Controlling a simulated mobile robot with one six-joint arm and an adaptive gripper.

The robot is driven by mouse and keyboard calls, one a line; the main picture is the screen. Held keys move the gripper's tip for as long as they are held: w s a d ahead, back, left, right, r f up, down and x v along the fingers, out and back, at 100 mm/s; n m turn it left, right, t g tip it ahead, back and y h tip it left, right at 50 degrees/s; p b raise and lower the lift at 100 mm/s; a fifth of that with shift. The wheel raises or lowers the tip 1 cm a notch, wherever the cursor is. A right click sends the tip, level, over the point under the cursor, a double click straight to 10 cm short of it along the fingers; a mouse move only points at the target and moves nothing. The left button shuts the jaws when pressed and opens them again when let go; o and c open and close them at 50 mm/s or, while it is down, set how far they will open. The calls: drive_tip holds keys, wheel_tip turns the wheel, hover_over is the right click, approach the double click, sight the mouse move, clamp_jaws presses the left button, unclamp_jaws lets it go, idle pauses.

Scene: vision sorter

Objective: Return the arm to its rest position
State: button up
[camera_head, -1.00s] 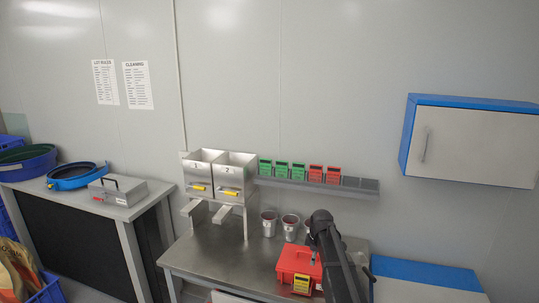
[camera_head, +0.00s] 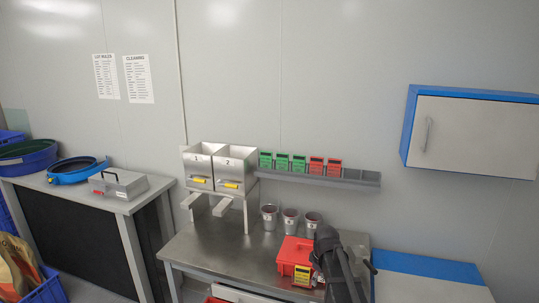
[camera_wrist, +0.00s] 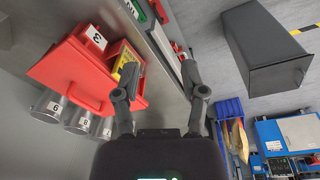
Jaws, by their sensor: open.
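My gripper (camera_wrist: 162,84) is open in the wrist view, with its two dark fingers apart and nothing between them. In the head view my dark arm is folded low at the right end of the steel table (camera_head: 215,255), and its fingers cannot be made out there. The red box (camera_head: 293,252) stands on the table just left of my arm. In the wrist view the red box (camera_wrist: 75,75) is left of my left finger. A red-and-yellow card holder (camera_head: 302,276) is at the box's front.
Several metal cups (camera_head: 290,219) stand behind the red box. Two numbered hoppers (camera_head: 217,165) stand at the table's left. A wall rail (camera_head: 350,181) holds green and red cards. A wall cabinet (camera_head: 470,135) hangs at right. The wrist view shows a dark bin (camera_wrist: 262,50) on the floor.

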drive_tip(key=s+f+m+b, duration=0.2)
drive_tip(key=s+f+m, duration=0.1)
drive_tip(key=s, duration=0.6)
drive_tip(key=s+f+m+g+b, duration=0.1)
drive_tip(key=s+f+m+b, duration=0.2)
drive_tip(key=s+m, duration=0.3)
drive_tip(key=s, duration=0.4)
drive_tip(key=shift+f+m+b, duration=0.3)
drive_tip(key=shift+b, duration=0.05)
